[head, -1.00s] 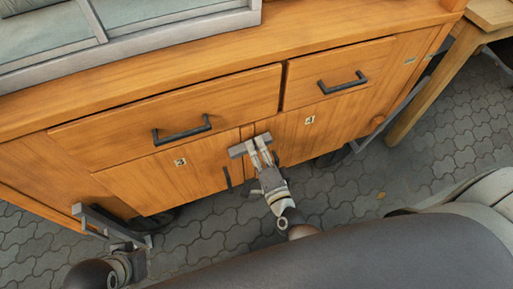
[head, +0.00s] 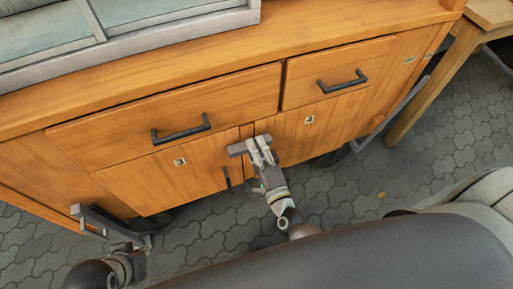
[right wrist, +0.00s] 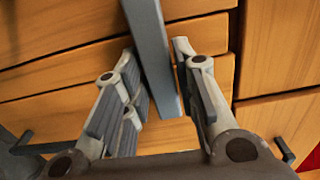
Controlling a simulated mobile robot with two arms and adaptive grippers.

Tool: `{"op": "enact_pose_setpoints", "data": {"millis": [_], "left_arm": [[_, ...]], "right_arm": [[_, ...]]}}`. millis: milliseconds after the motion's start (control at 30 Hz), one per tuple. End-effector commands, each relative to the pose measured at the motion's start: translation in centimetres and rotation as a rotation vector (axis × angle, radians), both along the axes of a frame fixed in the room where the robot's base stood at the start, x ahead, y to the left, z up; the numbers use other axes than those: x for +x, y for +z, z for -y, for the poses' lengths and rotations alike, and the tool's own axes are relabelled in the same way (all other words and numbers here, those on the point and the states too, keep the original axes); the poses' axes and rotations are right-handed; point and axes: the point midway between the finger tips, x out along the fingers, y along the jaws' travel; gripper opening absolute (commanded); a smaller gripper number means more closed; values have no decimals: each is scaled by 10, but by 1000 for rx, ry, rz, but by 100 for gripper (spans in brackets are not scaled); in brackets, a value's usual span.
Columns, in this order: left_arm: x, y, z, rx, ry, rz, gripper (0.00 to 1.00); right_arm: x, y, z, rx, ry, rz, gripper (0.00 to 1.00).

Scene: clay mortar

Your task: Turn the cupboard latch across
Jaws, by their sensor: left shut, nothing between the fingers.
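The cupboard latch (head: 238,149) is a grey bar on the front of the orange wooden cupboard (head: 215,163), near the seam between its two doors. It lies nearly level in the head view. My right gripper (head: 262,149) is at the latch's right part. In the right wrist view, its spread fingers stand either side of the grey latch bar (right wrist: 155,60); I cannot tell whether they touch it. My left gripper (head: 105,222) is low at the left, shut and empty, away from the latch.
Two drawers with dark handles (head: 181,131) (head: 343,81) sit above the doors. A dark door handle (head: 227,178) hangs left of my right gripper. A wooden table (head: 440,70) stands at the right. Paving (head: 440,140) is open in front.

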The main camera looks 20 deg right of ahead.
Motion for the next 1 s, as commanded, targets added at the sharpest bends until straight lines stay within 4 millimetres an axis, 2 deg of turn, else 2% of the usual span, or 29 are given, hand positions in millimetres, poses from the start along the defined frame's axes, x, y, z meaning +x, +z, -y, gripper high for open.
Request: {"op": "enact_pose_setpoints", "data": {"millis": [33,100,467,567,1000], "left_arm": [[0,0,0,0,0,0,0],[0,0,0,0,0,0,0],[0,0,0,-1,1,0,0],[0,0,0,-1,1,0,0],[0,0,0,0,0,0,0]], "right_arm": [[0,0,0,-1,0,0,37],[0,0,0,-2,1,0,43],[-4,0,0,-5,2,-1,43],[-16,-1,0,-5,3,-4,43],[-102,-1,3,-5,2,-4,43]]}}
